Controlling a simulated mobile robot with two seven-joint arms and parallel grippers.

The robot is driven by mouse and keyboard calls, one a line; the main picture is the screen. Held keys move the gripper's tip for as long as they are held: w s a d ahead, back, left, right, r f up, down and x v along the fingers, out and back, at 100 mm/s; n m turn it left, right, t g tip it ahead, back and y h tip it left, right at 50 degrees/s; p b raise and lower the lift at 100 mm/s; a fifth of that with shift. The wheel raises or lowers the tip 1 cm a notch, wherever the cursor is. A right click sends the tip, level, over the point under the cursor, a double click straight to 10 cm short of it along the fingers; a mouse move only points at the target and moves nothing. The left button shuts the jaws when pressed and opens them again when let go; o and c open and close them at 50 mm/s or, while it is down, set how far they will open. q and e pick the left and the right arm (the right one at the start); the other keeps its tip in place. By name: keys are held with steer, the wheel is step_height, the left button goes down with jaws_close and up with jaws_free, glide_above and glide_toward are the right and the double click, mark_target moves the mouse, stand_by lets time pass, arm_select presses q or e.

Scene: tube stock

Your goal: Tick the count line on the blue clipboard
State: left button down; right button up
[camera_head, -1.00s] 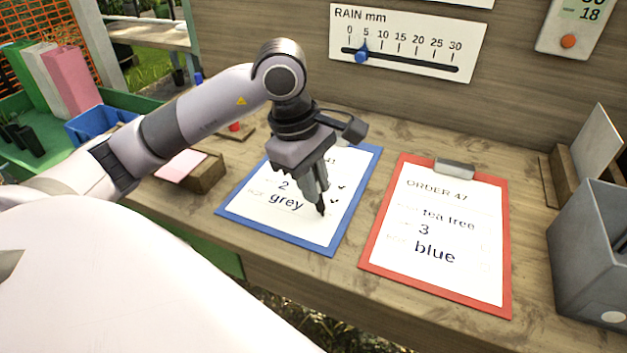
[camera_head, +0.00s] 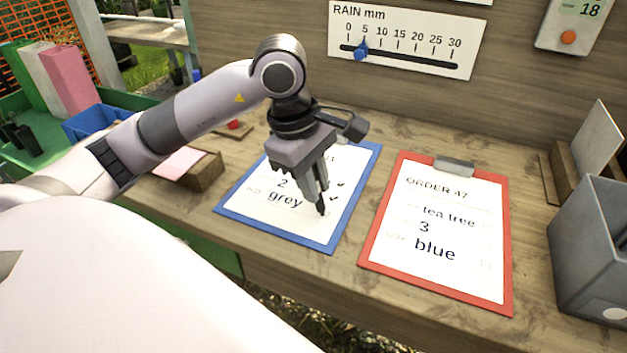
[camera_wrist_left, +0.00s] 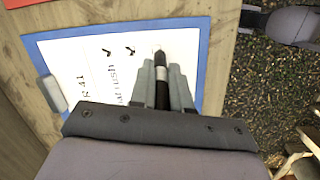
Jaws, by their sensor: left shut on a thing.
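The blue clipboard (camera_head: 334,237) lies on the bench with a white sheet (camera_head: 300,222) reading "2" and "grey"; its upper lines are partly hidden by my arm. My left gripper (camera_head: 318,192) is over the sheet's right side, shut on a dark pen (camera_head: 321,206) pointing down. The pen tip is beside the "grey" line; I cannot tell whether it touches paper. Two black ticks stand on the right side, an upper one and a lower one level with the "2" line. The left wrist view shows the pen (camera_wrist_left: 162,88) between the fingers and both ticks.
A red clipboard (camera_head: 508,268) headed "ORDER 47" lies just right of the blue one. A grey bin (camera_head: 590,255) stands at the far right. A wooden box with pink paper (camera_head: 180,163) is on the left. A rain gauge board (camera_head: 405,40) hangs behind.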

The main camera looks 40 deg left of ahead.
arm_select(q)
steer(key=shift+w+d, duration=0.25)
steer(key=shift+w, duration=0.4)
stand_by(0.7)
stand_by(0.3)
steer(key=shift+w+d+p+v, duration=0.1)
steer(key=shift+p+v, duration=0.25)
steer(key=shift+v, duration=0.4)
steer(key=shift+w+d+p+v, duration=0.15)
steer(key=shift+p+v, duration=0.2)
steer(key=shift+v, duration=0.35)
steer(key=shift+s+r, duration=0.1)
